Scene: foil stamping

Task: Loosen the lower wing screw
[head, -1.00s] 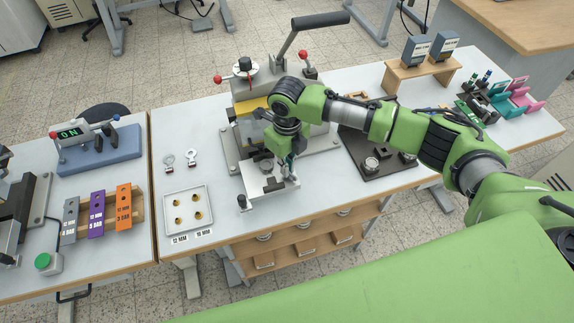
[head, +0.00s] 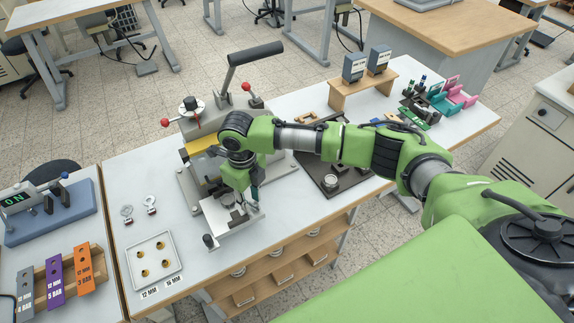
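The foil stamping press (head: 212,125) stands on the white table, with a long dark lever raised to the upper right. Its lower plate (head: 222,222) sticks out toward me and carries a dark knob (head: 209,241) at its front left corner. My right gripper (head: 243,203) points down over the right part of this plate, close to the press body. Its fingers are small and partly hidden by the wrist, so I cannot tell whether they are open or hold anything. I cannot make out the lower wing screw; the gripper and arm cover that area. My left gripper is not in view.
A white tray (head: 134,271) with several brass pieces and two ring-ended metal parts (head: 149,205) lie left of the press. A dark plate (head: 313,172) with round metal pieces lies right, under my arm. A wooden stand (head: 345,88) is behind it.

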